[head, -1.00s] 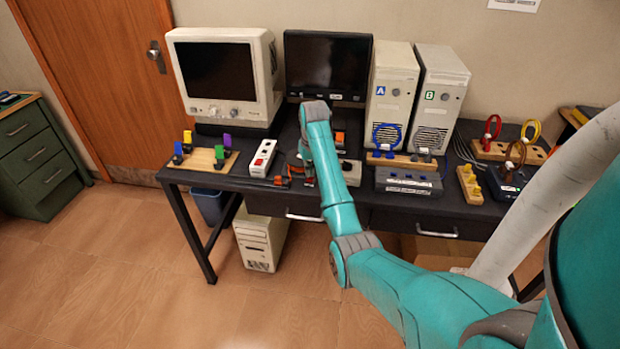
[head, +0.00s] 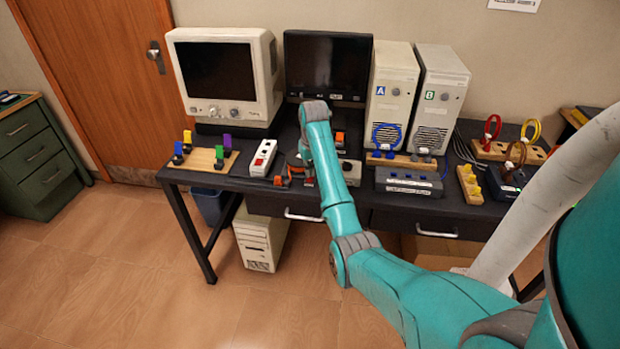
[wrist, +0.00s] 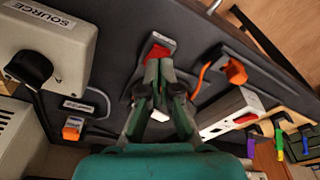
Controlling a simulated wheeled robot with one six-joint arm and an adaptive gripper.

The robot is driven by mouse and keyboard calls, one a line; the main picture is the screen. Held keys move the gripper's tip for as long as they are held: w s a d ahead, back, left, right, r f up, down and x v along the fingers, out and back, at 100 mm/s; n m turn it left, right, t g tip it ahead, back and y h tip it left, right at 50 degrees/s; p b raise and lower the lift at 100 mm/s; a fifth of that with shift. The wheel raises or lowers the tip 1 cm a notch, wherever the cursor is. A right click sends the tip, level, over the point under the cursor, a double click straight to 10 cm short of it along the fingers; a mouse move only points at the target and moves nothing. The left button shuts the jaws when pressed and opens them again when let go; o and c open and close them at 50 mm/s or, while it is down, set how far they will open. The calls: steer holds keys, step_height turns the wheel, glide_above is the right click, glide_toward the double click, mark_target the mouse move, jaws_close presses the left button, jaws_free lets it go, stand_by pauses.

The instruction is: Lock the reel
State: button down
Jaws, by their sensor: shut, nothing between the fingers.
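In the wrist view my gripper (wrist: 164,66) is shut and empty, pointing at a grey part with a red piece (wrist: 158,52) on the dark table. The fingertips overlap this part in the picture; I cannot tell whether they touch it. No reel shows clearly, and I cannot tell whether this part belongs to one. To its right lies a dark piece with an orange block (wrist: 236,72) and an orange cable. In the head view my arm hides most of this area. Orange pieces (head: 283,181) show beside the arm at the table's front edge.
A grey box marked SOURCE (wrist: 45,45) with a black knob stands left in the wrist view, above a small orange switch (wrist: 72,128). A white strip with red switches (wrist: 235,110) lies right. A monitor (head: 328,65) and two computer towers (head: 393,95) stand behind.

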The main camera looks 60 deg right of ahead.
mark_target(310, 180)
steer(key=shift+f, duration=1.05)
stand_by(0.7)
steer(key=shift+r, duration=3.55)
